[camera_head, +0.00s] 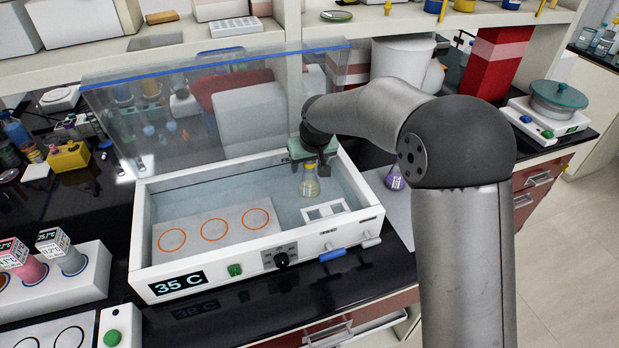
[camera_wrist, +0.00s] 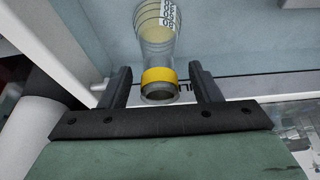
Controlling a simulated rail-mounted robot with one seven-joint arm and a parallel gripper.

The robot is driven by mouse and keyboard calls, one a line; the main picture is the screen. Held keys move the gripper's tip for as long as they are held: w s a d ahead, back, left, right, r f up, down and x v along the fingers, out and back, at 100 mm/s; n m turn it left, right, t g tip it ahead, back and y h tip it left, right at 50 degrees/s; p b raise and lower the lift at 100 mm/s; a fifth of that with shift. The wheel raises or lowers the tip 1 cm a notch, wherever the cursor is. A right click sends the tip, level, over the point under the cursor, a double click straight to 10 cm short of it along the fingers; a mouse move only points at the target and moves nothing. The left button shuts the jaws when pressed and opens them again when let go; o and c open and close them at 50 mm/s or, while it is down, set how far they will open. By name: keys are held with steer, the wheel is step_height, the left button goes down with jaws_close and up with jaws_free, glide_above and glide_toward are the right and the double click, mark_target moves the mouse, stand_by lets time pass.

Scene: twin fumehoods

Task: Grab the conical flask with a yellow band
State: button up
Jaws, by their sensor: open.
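The conical flask with a yellow band (camera_head: 309,184) stands upright inside the white water bath (camera_head: 145,235), toward its right side. In the wrist view the flask (camera_wrist: 157,50) shows its grey neck, yellow band and printed marks. My gripper (camera_head: 312,168) is above the flask, reaching down into the bath. In the wrist view my gripper's two dark fingers (camera_wrist: 160,88) are open, one on each side of the flask's neck, with gaps on both sides. The flask's top is partly hidden by my gripper in the head view.
The bath's clear lid (camera_head: 200,110) is raised at the back. A plate with orange rings (camera_head: 190,222) and a white rack (camera_head: 326,210) lie in the bath. A flask with purple liquid (camera_head: 395,180) stands outside, to the right. Bottles in a white holder (camera_head: 85,287) are at left.

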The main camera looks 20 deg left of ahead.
steer(key=shift+w+f, duration=0.1)
steer(key=shift+c, duration=0.4)
jaws_close()
